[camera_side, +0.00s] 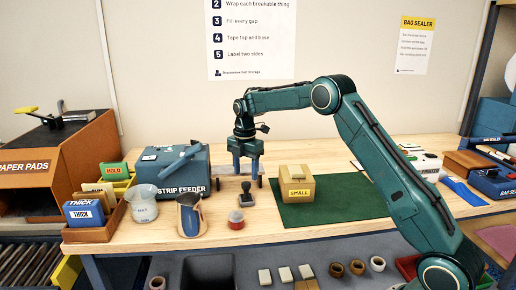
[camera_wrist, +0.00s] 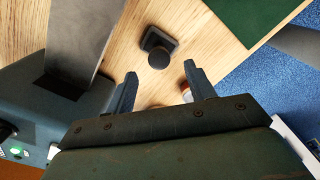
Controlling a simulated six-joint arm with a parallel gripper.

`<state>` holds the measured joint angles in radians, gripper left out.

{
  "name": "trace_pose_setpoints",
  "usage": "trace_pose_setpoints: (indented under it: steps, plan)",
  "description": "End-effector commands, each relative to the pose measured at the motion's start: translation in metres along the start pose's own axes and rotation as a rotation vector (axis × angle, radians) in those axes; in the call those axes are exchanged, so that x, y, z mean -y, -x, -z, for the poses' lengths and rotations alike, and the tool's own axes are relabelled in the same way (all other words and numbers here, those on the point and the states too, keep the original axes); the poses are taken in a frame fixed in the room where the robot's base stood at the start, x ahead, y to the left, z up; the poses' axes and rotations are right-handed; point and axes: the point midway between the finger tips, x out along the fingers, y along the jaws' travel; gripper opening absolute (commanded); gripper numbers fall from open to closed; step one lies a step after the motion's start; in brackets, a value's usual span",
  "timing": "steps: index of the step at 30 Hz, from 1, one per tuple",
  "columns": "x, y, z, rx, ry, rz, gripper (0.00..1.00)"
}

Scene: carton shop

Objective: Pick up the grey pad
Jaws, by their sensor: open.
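The only grey pad-like thing I can make out is a small dark square base (camera_side: 249,201) on the bench. A dark round-knobbed stamp (camera_side: 246,187) stands on it or is part of it; I cannot tell which. In the wrist view the square base (camera_wrist: 172,39) shows under the round knob (camera_wrist: 158,57), just beyond my fingertips. My gripper (camera_side: 246,180) points down above and behind it in the side view. In the wrist view my gripper (camera_wrist: 161,76) is open, with nothing between its fingers.
The strip feeder (camera_side: 174,172) stands close on the left. The box marked SMALL (camera_side: 297,190) sits on a green mat (camera_side: 345,205) to the right. A beaker (camera_side: 143,206) stands further left.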

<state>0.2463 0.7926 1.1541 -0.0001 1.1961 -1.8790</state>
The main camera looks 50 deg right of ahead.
Motion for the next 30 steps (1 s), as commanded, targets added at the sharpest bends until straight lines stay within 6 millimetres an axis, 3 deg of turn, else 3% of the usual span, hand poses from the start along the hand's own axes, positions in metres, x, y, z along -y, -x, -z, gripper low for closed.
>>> trace_pose_setpoints:
  steps: [14,24,30]
  plan:
    - [0.0,-0.015,0.0,0.0,0.0,0.0,0.54]
    - [0.0,-0.052,-0.002,0.0,0.0,0.002,0.54]
    - [-0.001,-0.062,-0.002,0.001,0.0,-0.001,0.54]
